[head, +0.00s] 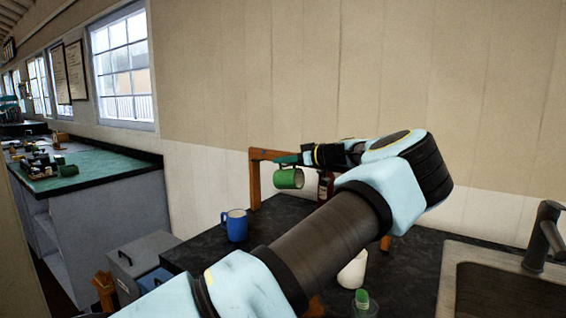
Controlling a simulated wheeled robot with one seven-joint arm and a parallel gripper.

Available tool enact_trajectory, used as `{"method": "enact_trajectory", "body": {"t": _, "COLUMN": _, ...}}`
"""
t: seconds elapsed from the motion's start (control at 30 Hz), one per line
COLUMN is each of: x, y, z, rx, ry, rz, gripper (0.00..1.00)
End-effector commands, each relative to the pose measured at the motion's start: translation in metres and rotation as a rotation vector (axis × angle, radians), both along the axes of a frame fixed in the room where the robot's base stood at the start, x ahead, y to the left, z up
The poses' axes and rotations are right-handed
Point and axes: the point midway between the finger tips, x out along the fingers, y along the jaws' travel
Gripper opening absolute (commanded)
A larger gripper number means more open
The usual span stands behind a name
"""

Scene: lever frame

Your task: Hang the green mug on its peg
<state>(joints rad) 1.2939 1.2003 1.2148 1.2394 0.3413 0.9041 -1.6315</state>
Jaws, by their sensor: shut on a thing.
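The green mug (290,179) hangs in the air in front of the wooden frame, its opening turned to the right. My gripper (287,160) is shut on the mug at its upper side, and the mug is clear of the dark counter. The exact grip on the mug is too small to tell. The wooden frame (254,183) stands at the back of the counter; its left post and part of its top bar show. My arm hides most of the frame, and I cannot make out a peg.
A blue mug (236,225) stands on the dark counter (205,249) to the left. A brown bottle (325,187) stands behind my arm. A white container (352,271) and a green-topped item (362,299) are in front. A sink (500,280) with a tap (544,238) is at right.

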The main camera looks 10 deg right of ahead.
Motion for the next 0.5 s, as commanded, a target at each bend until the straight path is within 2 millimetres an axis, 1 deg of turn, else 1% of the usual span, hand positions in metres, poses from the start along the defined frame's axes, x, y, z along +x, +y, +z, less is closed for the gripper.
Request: {"method": "enact_trajectory", "body": {"t": 0.5, "x": 0.0025, "y": 0.0025, "z": -0.004, "rx": 0.0, "ry": -0.001, "rz": 0.0, "gripper": 0.0}}
